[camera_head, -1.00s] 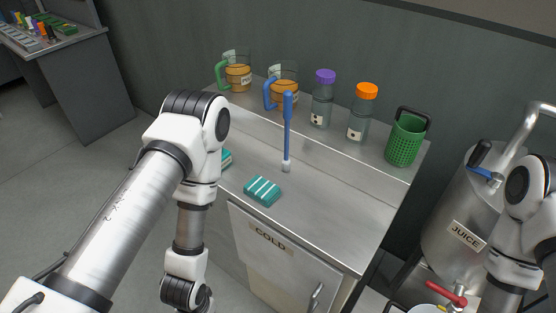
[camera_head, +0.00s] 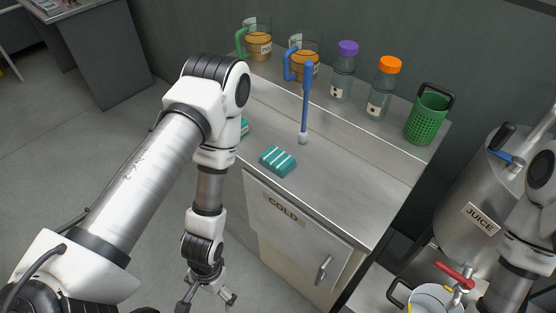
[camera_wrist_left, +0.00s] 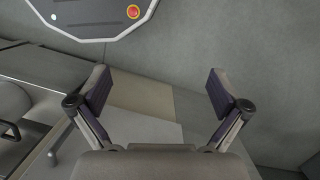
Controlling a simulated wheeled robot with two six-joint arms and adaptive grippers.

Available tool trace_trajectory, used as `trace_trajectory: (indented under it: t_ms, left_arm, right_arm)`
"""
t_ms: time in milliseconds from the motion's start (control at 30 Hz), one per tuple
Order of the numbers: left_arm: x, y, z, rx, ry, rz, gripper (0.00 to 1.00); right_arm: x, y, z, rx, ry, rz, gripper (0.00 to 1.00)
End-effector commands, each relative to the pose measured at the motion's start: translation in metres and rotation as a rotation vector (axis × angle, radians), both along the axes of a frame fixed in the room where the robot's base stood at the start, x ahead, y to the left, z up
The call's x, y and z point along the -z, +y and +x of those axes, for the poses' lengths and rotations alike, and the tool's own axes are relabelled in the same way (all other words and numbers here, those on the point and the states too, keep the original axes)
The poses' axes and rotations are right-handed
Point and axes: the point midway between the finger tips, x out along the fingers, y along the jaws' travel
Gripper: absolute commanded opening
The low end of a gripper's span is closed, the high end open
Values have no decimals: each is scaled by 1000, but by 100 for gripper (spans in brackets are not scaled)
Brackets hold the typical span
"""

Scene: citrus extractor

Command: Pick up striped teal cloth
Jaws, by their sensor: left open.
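A striped teal cloth (camera_head: 278,161), folded with white stripes, lies on the steel counter (camera_head: 345,190) near its front edge. Another teal item (camera_head: 244,127) shows partly behind my left arm; most of it is hidden. My left gripper (camera_head: 208,297) hangs low in front of the counter, below and left of the cloth, apart from it. In the left wrist view its two fingers (camera_wrist_left: 158,92) are spread wide with nothing between them. My right arm shows at the right edge, but its gripper is out of view.
A blue-handled brush (camera_head: 306,100) stands upright just behind the cloth. Mugs (camera_head: 260,46), an orange-capped bottle (camera_head: 379,92), a purple-capped bottle (camera_head: 343,75) and a green basket (camera_head: 428,118) line the back. A juice tank (camera_head: 470,200) stands at right. The counter's front right is clear.

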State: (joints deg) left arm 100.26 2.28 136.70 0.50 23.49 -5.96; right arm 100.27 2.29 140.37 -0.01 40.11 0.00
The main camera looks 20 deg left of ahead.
Motion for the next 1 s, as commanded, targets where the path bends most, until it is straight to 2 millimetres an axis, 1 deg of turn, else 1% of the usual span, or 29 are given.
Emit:
trace_trajectory:
  t_ms: [33, 67, 133, 167, 200, 233, 267, 300, 400, 433, 500, 567, 767, 867, 933, 1000]
  left_arm:
    - [8, 0, 13, 34, 51, -9, 100]
    - [8, 0, 26, 59, 83, -16, 100]
    - [-6, -3, 81, 125, 122, -35, 100]
    - [-19, -5, 112, 153, 123, -44, 100]
    - [-46, -8, 162, 189, 107, -54, 100]
    - [-70, -12, 197, 213, 86, -58, 100]
    - [-93, -15, 228, 232, 60, -60, 100]
    - [-124, -19, 264, 248, 14, -57, 100]
    - [-184, -26, 330, 267, -124, -38, 100]
    - [-198, -28, 343, 271, -159, -32, 100]
    - [-226, -30, 357, 277, -207, -23, 100]
    - [-233, -30, 360, 279, -223, -20, 100]
    - [-208, -30, 360, 277, -224, -19, 100]
    - [-195, -30, 358, 277, -223, -19, 100]
    - [-182, -30, 355, 277, -221, -20, 100]
    - [-167, -30, 356, 277, -224, -19, 100]
  right_arm:
    - [-1, 0, 0, 0, 0, 0, 57]
    - [-3, 0, 0, 0, 0, 0, 57]
    - [-14, 0, 0, 0, 0, 0, 57]
    - [-19, 0, 0, 0, 0, 0, 57]
    - [-27, 0, 0, 0, 0, 0, 57]
    - [-33, 0, 0, 0, 0, 0, 57]
    - [-37, 0, 0, 0, 0, 0, 57]
    - [-41, 0, 0, 0, -1, 0, 57]
    - [-49, 0, 0, 0, -1, 0, 57]
    - [-52, 0, 0, 0, 0, 0, 57]
    - [-56, 0, 0, 0, 0, 0, 57]
    - [-57, 0, 0, 0, 0, 0, 57]
    - [-62, 0, 0, 0, 0, 0, 57]
    - [-70, 0, 0, 0, 0, 0, 57]
    - [-77, 0, 0, 0, 0, 0, 57]
    - [-79, 0, 0, 0, 0, 0, 57]
